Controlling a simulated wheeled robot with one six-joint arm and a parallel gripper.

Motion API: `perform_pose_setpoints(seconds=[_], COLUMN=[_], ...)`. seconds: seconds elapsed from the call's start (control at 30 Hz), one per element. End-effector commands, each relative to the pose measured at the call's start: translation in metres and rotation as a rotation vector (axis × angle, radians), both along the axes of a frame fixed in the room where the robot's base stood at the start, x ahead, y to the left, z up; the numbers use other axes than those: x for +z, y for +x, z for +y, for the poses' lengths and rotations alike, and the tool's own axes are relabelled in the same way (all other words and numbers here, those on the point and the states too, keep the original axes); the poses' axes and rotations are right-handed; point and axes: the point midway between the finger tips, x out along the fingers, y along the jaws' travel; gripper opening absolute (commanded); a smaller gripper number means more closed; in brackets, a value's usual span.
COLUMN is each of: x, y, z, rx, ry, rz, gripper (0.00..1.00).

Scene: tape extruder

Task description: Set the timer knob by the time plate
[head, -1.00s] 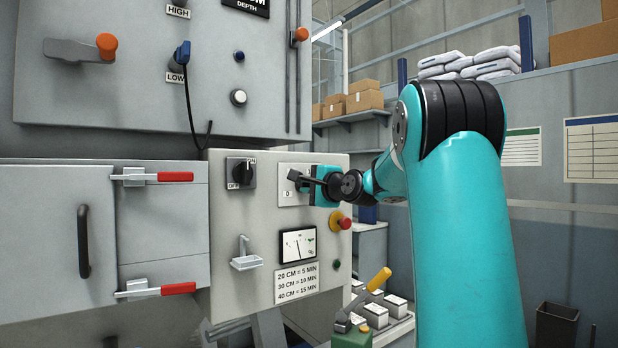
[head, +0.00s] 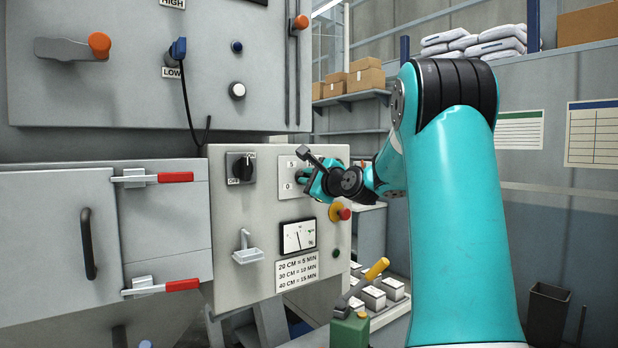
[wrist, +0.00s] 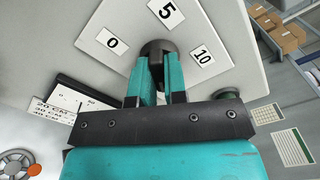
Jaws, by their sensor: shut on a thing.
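The timer knob (wrist: 157,47) is dark and round and sits on a pale dial plate (wrist: 125,65) marked 0, 5 and 10. My gripper (wrist: 158,72) is shut on the knob, one teal finger on each side. In the head view my gripper (head: 304,178) is at the dial plate (head: 286,165) and mostly hides the knob; the 5 and 0 show to its left. I cannot tell where the knob's pointer lies. The time plate (head: 297,271) reads 20 CM = 5 MIN, 30 CM = 10 MIN, 40 CM = 15 MIN.
An ON/OFF switch (head: 241,168) is left of the dial. A red button (head: 342,213) with a yellow base sits below my gripper. A meter (head: 298,237) and a small tray (head: 247,254) are lower on the panel. A yellow-handled lever (head: 375,271) stands below.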

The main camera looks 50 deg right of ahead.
Motion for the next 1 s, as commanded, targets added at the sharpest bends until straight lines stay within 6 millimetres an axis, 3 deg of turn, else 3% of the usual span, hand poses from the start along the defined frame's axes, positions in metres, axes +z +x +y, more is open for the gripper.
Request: perform_pose_setpoints(seconds=[0.27,0.3,0.4,0.77,1.0], x=[-0.001,-0.001,-0.001,-0.001,-0.004], y=[0.0,0.0,0.0,-0.007,-0.053], z=[0.001,0.001,0.001,0.001,0.011], rx=[0.004,0.004,0.002,-0.001,-0.005], ry=[0.005,0.005,0.004,0.001,0.0], rz=[0.001,0.001,0.001,0.0,-0.001], gripper=[0.0,0.2,0.38,0.38,0.38])
